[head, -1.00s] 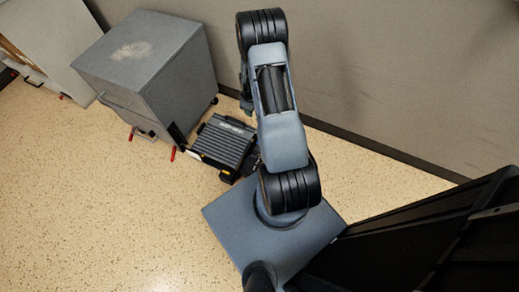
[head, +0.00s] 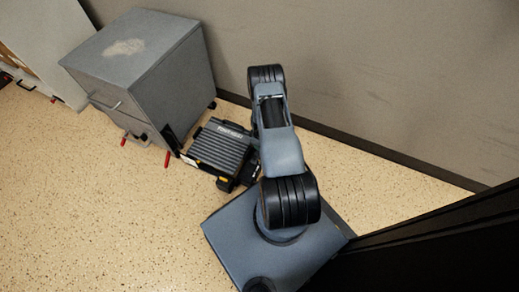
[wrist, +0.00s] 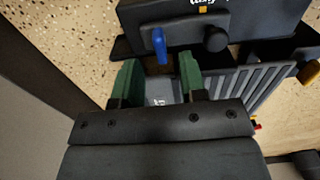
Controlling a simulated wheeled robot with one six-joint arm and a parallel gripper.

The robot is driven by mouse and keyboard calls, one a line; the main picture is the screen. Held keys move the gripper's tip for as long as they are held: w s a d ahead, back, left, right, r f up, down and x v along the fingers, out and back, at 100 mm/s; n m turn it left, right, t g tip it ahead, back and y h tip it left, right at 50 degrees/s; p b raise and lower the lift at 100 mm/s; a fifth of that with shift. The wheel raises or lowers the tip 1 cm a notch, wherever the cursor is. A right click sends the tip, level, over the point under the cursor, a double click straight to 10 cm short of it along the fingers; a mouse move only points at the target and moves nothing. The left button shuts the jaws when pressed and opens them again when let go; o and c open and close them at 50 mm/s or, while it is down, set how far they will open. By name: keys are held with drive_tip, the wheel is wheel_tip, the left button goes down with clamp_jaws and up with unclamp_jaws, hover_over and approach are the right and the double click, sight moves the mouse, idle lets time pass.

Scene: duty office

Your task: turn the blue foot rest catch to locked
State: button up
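The foot rest (head: 221,146) is a dark ribbed platform on the floor beside a grey cabinet; its ribbed top also shows in the wrist view (wrist: 245,84). The blue catch (wrist: 159,45) is a small lever on the dark housing (wrist: 185,25) of the foot rest. It points down in the wrist view, tilted slightly. My gripper (wrist: 158,80) has green fingertips, spread apart and empty. The catch appears just beyond the fingertips, in line with the gap between them; I see no contact. In the head view my arm hides the gripper.
A round black knob (wrist: 216,39) sits right of the catch. An orange mark (wrist: 203,10) is above it. The grey cabinet (head: 145,70) with red-tipped feet stands left of the foot rest, a wall (head: 370,80) behind. The speckled floor (head: 90,210) at left is clear.

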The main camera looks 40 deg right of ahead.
drive_tip(key=shift+f+b, duration=0.5)
drive_tip(key=shift+f, duration=1.25)
clamp_jaws()
